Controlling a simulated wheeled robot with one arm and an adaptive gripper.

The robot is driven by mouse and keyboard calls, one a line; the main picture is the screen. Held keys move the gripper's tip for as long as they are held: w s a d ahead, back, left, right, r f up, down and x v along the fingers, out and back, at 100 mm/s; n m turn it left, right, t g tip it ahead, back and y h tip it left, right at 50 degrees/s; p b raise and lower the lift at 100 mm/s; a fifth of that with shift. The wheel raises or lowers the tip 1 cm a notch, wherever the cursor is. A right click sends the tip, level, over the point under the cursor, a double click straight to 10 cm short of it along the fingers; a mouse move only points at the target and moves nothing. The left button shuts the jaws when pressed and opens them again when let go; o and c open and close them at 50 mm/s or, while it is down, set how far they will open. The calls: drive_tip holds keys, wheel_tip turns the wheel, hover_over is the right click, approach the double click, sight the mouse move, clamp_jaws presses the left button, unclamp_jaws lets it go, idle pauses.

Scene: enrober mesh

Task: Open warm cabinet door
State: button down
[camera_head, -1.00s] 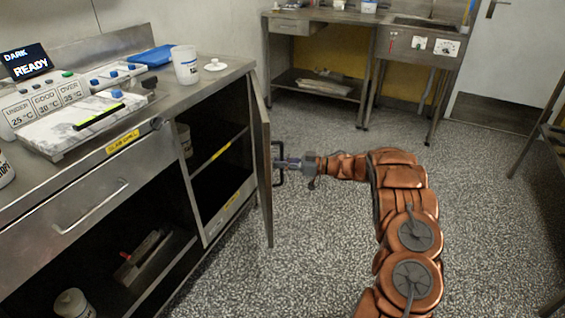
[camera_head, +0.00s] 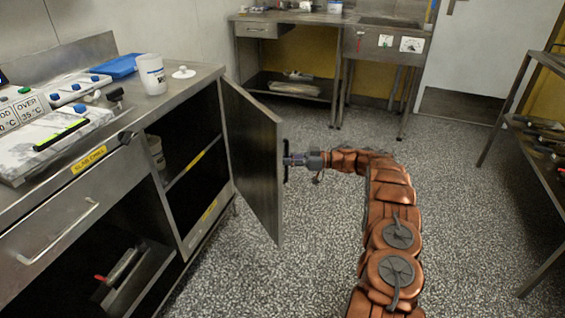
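The warm cabinet door (camera_head: 253,155) is a dark metal panel hinged at the right side of the cabinet opening. It stands wide open, with its inner face towards the camera. Its dark handle (camera_head: 286,174) shows only as a sliver past the free edge, on the outer side. My gripper (camera_head: 291,160) is at this handle, right of the door, and appears shut on it. The fingertips are small and partly hidden by the door edge. The warm cabinet (camera_head: 187,215) is open, with a shelf and a white tub (camera_head: 156,152) inside.
The steel counter (camera_head: 190,88) above holds a white cup (camera_head: 151,74), a small lid (camera_head: 183,72) and a blue tray (camera_head: 117,66). A rack (camera_head: 535,137) stands at the right. A bench with a sink (camera_head: 390,22) is at the back. The speckled floor between is clear.

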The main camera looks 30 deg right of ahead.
drive_tip(key=shift+w+d+f, duration=0.1)
drive_tip(key=shift+w+d, duration=0.05)
drive_tip(key=shift+d, duration=1.4)
drive_tip(key=c, duration=1.2)
unclamp_jaws()
drive_tip(key=shift+r, duration=0.2)
